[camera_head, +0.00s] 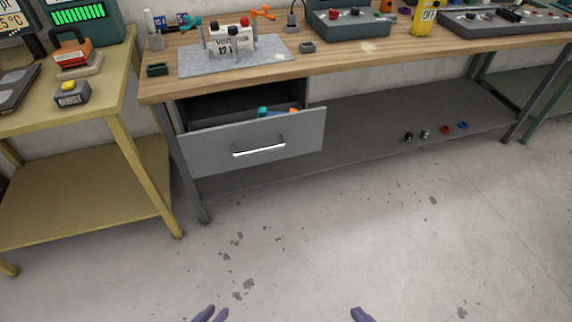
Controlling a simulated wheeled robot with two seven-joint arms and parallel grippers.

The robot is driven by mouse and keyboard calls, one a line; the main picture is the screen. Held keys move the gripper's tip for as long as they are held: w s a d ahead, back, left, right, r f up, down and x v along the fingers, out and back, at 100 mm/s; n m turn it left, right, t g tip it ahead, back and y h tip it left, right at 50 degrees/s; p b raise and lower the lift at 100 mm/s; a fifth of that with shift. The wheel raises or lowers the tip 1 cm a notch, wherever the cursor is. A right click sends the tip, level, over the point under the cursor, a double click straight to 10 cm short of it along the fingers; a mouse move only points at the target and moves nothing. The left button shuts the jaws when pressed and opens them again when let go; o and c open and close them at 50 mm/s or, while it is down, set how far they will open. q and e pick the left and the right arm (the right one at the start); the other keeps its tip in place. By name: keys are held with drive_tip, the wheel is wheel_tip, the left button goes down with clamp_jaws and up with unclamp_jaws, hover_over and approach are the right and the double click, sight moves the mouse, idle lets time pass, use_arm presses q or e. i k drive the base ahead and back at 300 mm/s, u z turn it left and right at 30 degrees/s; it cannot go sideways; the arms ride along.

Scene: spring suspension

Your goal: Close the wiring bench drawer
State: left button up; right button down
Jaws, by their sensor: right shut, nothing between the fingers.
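The wiring bench drawer (200,149) hangs under the left end of the wooden-topped bench (390,56). It is pulled out, with its dark inside showing behind the grey front. A pale bar handle (259,149) sits on the middle of the front. Teal and orange items show inside the drawer; the front hides their lower parts. My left gripper (211,314) is at the bottom edge, low and well in front of the drawer, with its two fingertips apart. My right gripper (362,314) is at the bottom edge further right, shut and empty. Neither touches the drawer.
A yellow table (105,112) stands close on the left, its front leg near the bench leg. A grey lower shelf (365,133) with several small knobs runs right of the drawer. The benchtop holds a battery and devices. The floor in front is clear.

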sight(227, 142)
drive_tip(key=u, duration=1.3)
drive_tip(key=i, duration=0.7)
drive_tip(key=z, duration=0.9)
drive_tip(key=i, duration=0.35)
drive_tip(key=z, duration=0.4)
